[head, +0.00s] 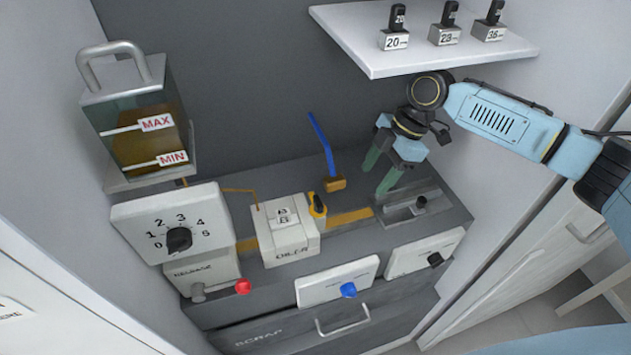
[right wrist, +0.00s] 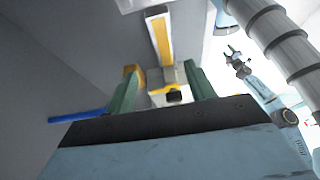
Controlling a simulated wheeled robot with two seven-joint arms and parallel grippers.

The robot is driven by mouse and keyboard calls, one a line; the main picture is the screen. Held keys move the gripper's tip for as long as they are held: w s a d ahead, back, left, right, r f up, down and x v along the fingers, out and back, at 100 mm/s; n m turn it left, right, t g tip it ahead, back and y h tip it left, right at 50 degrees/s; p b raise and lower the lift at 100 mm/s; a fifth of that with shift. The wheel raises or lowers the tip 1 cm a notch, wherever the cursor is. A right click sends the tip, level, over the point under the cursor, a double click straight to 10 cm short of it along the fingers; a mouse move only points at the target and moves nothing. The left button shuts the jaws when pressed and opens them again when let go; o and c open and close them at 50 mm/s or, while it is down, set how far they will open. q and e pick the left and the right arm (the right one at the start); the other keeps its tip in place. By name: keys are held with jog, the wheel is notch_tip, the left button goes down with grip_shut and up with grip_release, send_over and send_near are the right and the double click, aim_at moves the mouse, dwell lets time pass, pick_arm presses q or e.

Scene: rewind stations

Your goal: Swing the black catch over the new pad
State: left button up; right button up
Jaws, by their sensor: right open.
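The black catch (head: 318,202) stands on a yellow mount at the right side of the white oiler block (head: 290,243). In the right wrist view, a dark piece (right wrist: 174,97) with yellow beside it shows between my fingers, some way beyond them. I cannot make out the pad. My right gripper (head: 376,178) is open and empty, above the back of the bench, to the right of the catch and apart from it. My left gripper (right wrist: 236,58) shows small in the right wrist view; its opening is too small to judge.
A metal tray (head: 400,212) with a black knob lies at the right. A dial box (head: 172,226), an oil tank (head: 136,118) and a shelf (head: 400,62) with weights surround the bench. White control panels line the front.

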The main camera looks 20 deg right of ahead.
aim_at(320, 200)
jog(key=a, duration=0.4)
jog(key=s+a, duration=0.1)
jog(key=a, duration=0.3)
jog(key=a+p, duration=0.1)
jog(key=a, duration=0.3)
jog(key=shift+s+r, duration=0.15)
jog(key=shift+x, duration=1.05)
jog(key=shift+d+f, duration=0.1)
jog(key=shift+f, duration=0.4)
jog(key=shift+c, duration=0.2)
pick_arm(q)
jog(key=s, duration=0.1)
jog(key=s+r, duration=0.1)
jog(key=s, duration=0.1)
jog(key=shift+r, duration=0.15)
pick_arm(e)
jog(key=c, duration=0.9)
